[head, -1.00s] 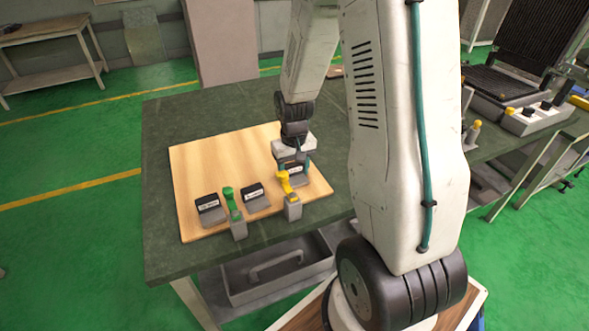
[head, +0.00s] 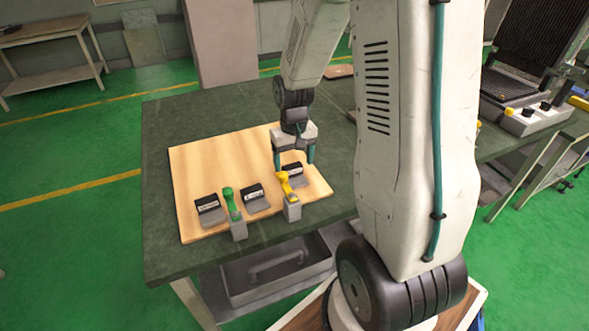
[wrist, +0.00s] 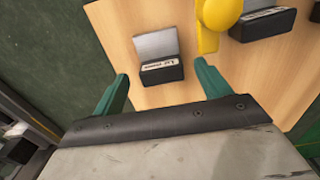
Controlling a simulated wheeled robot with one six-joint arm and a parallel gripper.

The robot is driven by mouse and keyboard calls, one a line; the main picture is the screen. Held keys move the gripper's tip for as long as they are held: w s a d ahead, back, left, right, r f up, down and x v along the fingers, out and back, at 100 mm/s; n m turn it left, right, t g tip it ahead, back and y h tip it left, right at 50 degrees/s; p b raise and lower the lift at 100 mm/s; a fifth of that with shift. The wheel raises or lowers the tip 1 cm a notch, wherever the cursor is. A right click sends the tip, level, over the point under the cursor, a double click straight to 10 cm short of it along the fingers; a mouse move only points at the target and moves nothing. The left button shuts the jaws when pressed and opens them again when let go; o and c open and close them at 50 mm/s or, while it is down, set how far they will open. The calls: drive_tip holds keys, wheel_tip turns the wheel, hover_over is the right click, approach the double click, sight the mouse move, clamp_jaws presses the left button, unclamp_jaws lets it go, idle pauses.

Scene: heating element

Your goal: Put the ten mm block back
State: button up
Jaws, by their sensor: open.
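My gripper (head: 294,160) is open and empty, above the right-hand block (head: 294,174). That block is grey with a black part and a white label, and rests on the wooden board (head: 210,160). In the wrist view this block (wrist: 160,62) lies between and just beyond my teal fingertips (wrist: 164,84), apart from them. Its label is too small to read surely. Two similar blocks sit on the board, the left one (head: 210,210) and the middle one (head: 256,199). I cannot tell by label which is the ten mm block.
A yellow-handled clamp (head: 287,186) stands close beside the right-hand block. A green-handled clamp (head: 232,205) stands between the other two blocks. A grey tray (head: 275,271) is under the table. The board's back left is clear.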

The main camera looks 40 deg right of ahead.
sight(294, 168)
wheel_tip(294, 168, up, 8)
drive_tip(key=s+a+r+n, duration=0.2)
drive_tip(key=s+a+r, duration=0.7)
drive_tip(key=a+r, duration=0.1)
drive_tip(key=s+a+r, duration=0.1)
drive_tip(key=s+a, duration=0.1)
drive_tip(key=s, duration=0.4)
drive_tip(key=s+a+r+n+t, duration=0.1)
drive_tip(key=s+a+r, duration=0.1)
drive_tip(key=s, duration=0.3)
drive_tip(key=shift+s+a+r, duration=0.2)
drive_tip(key=shift+s+a, duration=0.05)
drive_tip(key=shift+s, duration=0.1)
